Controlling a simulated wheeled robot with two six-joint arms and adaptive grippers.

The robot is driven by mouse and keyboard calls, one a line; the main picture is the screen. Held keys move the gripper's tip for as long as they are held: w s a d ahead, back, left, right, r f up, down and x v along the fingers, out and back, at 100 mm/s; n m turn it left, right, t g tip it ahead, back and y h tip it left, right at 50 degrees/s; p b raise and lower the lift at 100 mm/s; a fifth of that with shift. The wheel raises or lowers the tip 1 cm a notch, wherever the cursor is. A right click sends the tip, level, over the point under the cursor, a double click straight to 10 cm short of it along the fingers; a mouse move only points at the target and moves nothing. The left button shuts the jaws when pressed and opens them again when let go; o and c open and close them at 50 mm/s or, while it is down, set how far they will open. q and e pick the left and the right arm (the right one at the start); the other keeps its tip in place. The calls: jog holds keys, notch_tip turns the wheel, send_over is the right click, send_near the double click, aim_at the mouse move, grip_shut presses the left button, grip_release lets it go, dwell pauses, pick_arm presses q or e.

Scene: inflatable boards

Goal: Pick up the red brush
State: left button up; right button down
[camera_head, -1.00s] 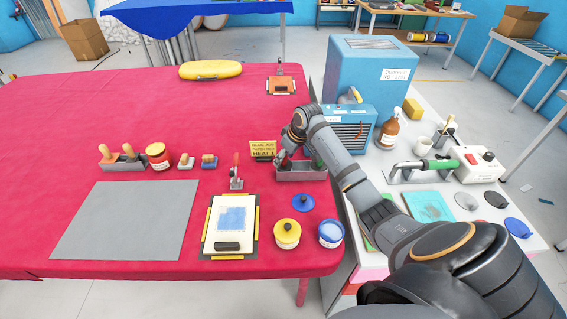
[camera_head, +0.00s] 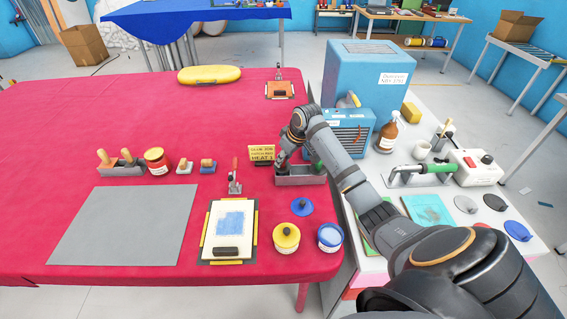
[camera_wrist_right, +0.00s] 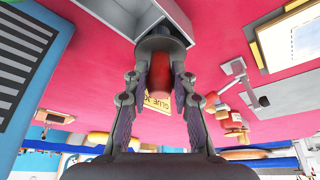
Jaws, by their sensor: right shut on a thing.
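The red brush (camera_wrist_right: 159,77) is between the fingers of my right gripper (camera_wrist_right: 160,85) in the right wrist view, with its red handle pointing toward the palm. The gripper is shut on that handle. The brush's grey lower part is next to a grey tray (camera_wrist_right: 118,38); I cannot tell whether it is clear of the tray. In the head view my right gripper (camera_head: 281,160) is at the left end of the grey tray (camera_head: 302,181) and hides most of the brush. A green-handled tool (camera_head: 318,168) is at the tray's right end. My left gripper is not in view.
A yellow sign (camera_head: 262,154) stands just left of the tray. A blue heater (camera_head: 350,130) stands to the right.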

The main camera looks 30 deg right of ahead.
jog(key=s+a+r+b, duration=0.2)
jog(key=s+a+r, duration=0.4)
jog(key=s+r, duration=0.5)
jog(key=shift+s+r+b, duration=0.35)
jog(key=shift+s+r, duration=0.05)
jog(key=shift+s, duration=0.45)
jog(key=c, duration=1.6)
grip_release()
jog(key=shift+c, duration=0.2)
grip_shut()
